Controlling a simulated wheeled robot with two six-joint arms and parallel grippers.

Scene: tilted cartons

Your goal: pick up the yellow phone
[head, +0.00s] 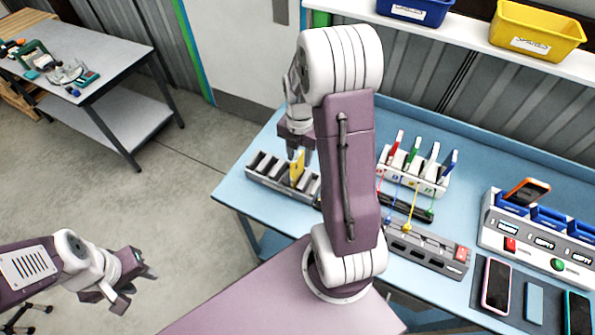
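The yellow phone (297,170) stands upright in a slot of the grey slotted rack (268,178) at the left end of the blue table. My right gripper (299,155) points down at the phone's top edge, with its fingertips on either side of it. I cannot tell whether the fingers touch the phone or leave a gap. My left gripper (137,287) is open and empty, low at the left over the floor, far from the phone.
My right arm hides part of the blue table (235,190). A white holder (413,172) with coloured plugs and cables, a grey strip (430,250) with a red switch, and a dock (540,235) with an orange phone (527,191) stand to the right. Phones lie in front.

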